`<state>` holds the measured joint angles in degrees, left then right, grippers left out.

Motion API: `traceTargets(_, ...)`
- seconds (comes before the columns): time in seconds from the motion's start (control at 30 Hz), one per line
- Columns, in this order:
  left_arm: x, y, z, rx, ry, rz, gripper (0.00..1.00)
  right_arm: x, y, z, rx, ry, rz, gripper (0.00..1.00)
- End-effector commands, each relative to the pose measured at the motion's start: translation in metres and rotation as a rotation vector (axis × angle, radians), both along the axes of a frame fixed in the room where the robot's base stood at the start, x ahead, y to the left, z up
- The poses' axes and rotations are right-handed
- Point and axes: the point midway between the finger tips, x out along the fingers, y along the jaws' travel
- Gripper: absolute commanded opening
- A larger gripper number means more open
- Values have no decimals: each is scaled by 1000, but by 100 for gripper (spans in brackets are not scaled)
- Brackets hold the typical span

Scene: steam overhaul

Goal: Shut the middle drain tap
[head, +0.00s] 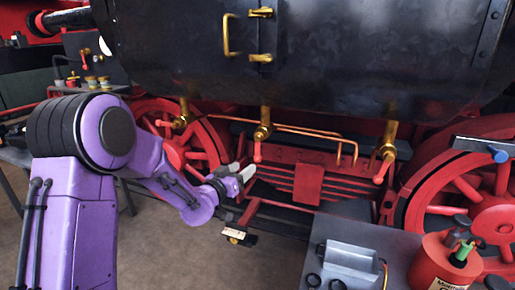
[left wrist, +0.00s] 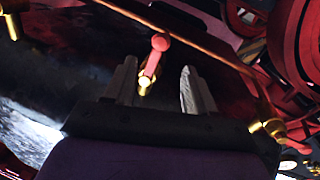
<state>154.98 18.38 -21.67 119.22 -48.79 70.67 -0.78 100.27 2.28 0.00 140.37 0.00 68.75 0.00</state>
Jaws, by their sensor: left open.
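The middle drain tap (head: 262,132) is a brass fitting under the dark cylinder, with a red lever (head: 257,152) pointing down. My left gripper (head: 241,171) is open and empty, just below and left of that lever in the head view. In the left wrist view, a red lever with a brass end (left wrist: 154,60) shows between the two fingers (left wrist: 158,88), with no visible contact. Two similar brass taps flank the middle one: the left tap (head: 183,112) and the right tap (head: 388,143), whose red lever hangs at a slant. My right gripper is not in view.
Thin copper pipes (head: 310,131) run beside the middle tap. Red wheels (head: 490,205) stand at both sides, and red framework (head: 335,185) lies behind. A grey work surface (head: 385,237) at the lower right carries a grey box and a red can (head: 440,265). Floor is clear at lower middle.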

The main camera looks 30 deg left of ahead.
Motion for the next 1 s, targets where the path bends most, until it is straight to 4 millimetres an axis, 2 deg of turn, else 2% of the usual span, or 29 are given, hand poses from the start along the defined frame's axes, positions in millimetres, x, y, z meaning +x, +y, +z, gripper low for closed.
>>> traceTargets(0.3, 68, 2, -1, 0, 3, 0, 56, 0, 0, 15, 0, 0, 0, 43)
traceTargets(0.4, 84, 3, -2, 0, 4, 0, 56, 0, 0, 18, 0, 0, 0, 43)
traceTargets(0.53, 95, 3, -2, -2, 3, 0, 56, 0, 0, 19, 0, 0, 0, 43)
traceTargets(0.77, 97, 3, -3, -3, 4, 0, 56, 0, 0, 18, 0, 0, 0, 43)
traceTargets(0.8, 97, 3, -3, -3, 4, 0, 52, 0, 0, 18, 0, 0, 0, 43)
traceTargets(0.97, 97, 3, -3, -2, 4, 0, 0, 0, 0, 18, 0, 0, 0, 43)
traceTargets(1.0, 97, 3, -3, -2, 4, 0, 0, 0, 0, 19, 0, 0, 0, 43)
